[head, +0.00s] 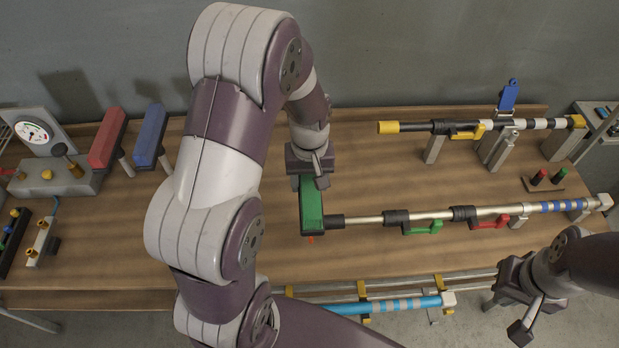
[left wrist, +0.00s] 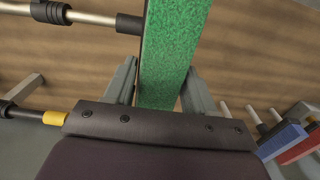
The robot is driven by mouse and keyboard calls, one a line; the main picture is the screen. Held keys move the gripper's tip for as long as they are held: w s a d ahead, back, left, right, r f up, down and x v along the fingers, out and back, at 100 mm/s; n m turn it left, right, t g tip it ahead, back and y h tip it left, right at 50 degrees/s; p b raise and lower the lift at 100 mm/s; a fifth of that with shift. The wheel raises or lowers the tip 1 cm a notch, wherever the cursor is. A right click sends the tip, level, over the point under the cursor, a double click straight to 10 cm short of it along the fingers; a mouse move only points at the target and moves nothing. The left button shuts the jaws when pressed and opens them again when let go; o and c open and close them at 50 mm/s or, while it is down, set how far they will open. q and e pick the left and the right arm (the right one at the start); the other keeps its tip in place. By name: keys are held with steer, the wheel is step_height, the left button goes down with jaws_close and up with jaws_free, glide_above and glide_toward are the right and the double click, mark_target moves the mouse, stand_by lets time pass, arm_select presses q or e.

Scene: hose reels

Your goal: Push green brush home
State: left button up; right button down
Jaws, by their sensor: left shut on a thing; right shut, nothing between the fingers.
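The green brush (head: 312,204) is a long block with a green face and dark edges. My left gripper (head: 310,184) is shut on it above the wooden table. In the left wrist view the brush (left wrist: 174,50) stands between the two fingers (left wrist: 160,92). The silver pole (head: 375,218) with black collars runs right from the brush's side, and its black end (head: 336,221) meets or nearly meets the brush. This black end also shows in the left wrist view (left wrist: 129,24); I cannot tell if it is seated. My right gripper (head: 491,302) is shut and empty at the lower right.
Red (head: 107,138) and blue (head: 151,135) brushes stand at the left beside a gauge box (head: 60,180). A yellow-tipped black pole (head: 410,127) lies on supports behind. Green (head: 425,228) and red (head: 492,223) levers sit on the silver pole. A light-blue pole (head: 385,305) lies in front.

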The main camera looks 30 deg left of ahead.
arm_select(q)
steer(key=shift+f+b, duration=0.85)
steer(key=shift+f, duration=0.45)
steer(key=o, duration=1.4)
steer(key=shift+c, duration=0.2)
step_height(320, 180, up, 10)
steer(key=shift+b, duration=1.05)
step_height(320, 180, up, 2)
steer(key=shift+p, duration=0.55)
steer(key=shift+r, duration=0.35)
